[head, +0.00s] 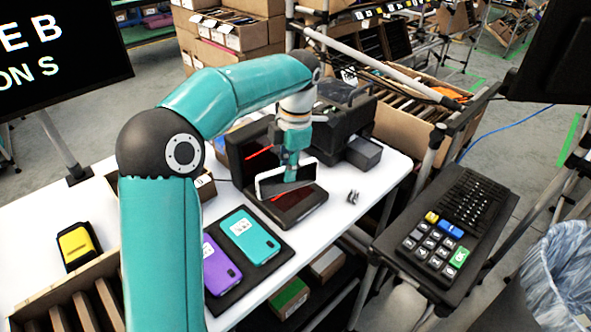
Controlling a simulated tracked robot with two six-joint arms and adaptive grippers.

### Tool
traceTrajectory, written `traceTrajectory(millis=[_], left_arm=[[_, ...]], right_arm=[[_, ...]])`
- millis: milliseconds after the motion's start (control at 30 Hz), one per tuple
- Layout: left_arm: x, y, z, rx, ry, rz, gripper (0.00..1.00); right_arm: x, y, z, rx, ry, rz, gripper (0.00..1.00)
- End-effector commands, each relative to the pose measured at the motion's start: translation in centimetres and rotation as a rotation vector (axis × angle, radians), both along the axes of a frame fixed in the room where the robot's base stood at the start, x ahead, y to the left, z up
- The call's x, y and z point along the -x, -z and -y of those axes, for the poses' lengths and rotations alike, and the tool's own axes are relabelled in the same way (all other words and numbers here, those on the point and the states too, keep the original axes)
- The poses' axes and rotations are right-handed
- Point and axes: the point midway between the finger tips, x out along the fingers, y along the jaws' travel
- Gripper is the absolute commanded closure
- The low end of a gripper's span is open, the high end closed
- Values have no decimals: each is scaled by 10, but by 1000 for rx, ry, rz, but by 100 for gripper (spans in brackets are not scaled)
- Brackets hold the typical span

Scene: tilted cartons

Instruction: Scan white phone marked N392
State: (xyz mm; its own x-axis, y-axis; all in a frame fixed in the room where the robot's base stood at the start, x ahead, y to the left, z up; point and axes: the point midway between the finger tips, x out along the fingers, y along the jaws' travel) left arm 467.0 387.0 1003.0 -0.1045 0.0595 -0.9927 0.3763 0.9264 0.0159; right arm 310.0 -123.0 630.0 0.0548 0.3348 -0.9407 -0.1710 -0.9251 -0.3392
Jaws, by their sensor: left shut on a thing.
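My left gripper (291,172) is shut on a white phone (272,182), with its arm reaching in from the left. The phone is tilted on its long edge and held over the black scanner (301,206) with its dark flat plate and upright back. A red light line shows on the scanner beside the phone. I cannot tell whether the phone touches the plate. No marking on the phone can be read from here. My right gripper is not in view.
A teal phone (249,236) and a purple phone (221,267) lie on a black mat. A yellow and black device (77,245) is at left on the white table (35,225). A keypad (436,238) stands at right. A cardboard carton (405,125) is behind.

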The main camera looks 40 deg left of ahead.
Motion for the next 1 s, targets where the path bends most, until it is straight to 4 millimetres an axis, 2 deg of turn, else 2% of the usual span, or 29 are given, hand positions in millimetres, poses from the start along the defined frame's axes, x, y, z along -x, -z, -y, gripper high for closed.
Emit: traceTrajectory(millis=[200, 567, 667, 1000], left_arm=[[0, 8, -8, 0, -2, 0, 100], [0, 6, -9, 0, -2, 1, 100], [0, 2, -9, -1, -2, 1, 100], [0, -33, -9, -1, -2, 1, 100]], right_arm=[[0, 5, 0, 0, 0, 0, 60], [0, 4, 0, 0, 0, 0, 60], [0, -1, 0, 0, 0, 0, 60], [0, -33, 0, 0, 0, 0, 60]])
